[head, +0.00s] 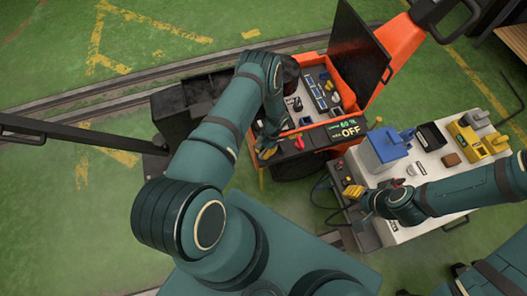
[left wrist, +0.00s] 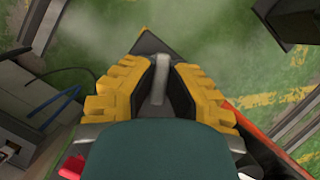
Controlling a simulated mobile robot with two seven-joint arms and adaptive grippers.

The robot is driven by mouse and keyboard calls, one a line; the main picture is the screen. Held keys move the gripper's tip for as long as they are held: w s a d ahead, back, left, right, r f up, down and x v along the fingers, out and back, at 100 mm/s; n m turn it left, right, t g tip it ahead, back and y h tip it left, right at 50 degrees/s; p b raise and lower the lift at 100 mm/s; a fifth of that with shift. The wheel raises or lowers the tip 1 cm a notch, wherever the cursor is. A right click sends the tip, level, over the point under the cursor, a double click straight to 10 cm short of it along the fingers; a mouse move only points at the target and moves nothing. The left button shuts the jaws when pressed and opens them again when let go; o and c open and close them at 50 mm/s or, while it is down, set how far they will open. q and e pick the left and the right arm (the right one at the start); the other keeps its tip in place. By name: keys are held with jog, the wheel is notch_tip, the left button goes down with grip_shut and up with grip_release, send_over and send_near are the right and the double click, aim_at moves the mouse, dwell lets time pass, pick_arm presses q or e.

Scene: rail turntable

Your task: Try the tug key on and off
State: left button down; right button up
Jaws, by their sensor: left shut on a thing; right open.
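The orange tug (head: 390,52) stands at the top middle with its black lid raised over an open bay of electrical parts. Its dark front panel (head: 320,137) carries a label reading "OFF" and a red knob (head: 299,143). My left gripper (head: 267,152) is at the left end of this panel. In the left wrist view its yellow fingers (left wrist: 160,85) are shut on a narrow grey piece, apparently the tug key (left wrist: 160,75). The fingers hide most of it, and I cannot tell whether it sits in its socket. My right gripper (head: 354,192) is open beside the white cart.
The white cart (head: 425,165) at the right bears a blue clamp-like tool (head: 385,148), a black box (head: 431,136) and yellow devices (head: 468,138). Cables hang at its left side. Rails (head: 100,92) cross the green floor behind. A black bar (head: 75,131) reaches in from the left.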

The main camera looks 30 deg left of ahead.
pick_arm(q)
jog(key=m+y, duration=0.1)
jog(key=m, duration=0.2)
jog(key=m+t+y, duration=0.1)
jog(key=m, duration=0.1)
jog(key=shift+m, duration=0.4)
jog(key=shift+s, duration=0.1)
dwell(0.3)
jog(key=c, duration=1)
grip_release()
jog(key=v, duration=1.2)
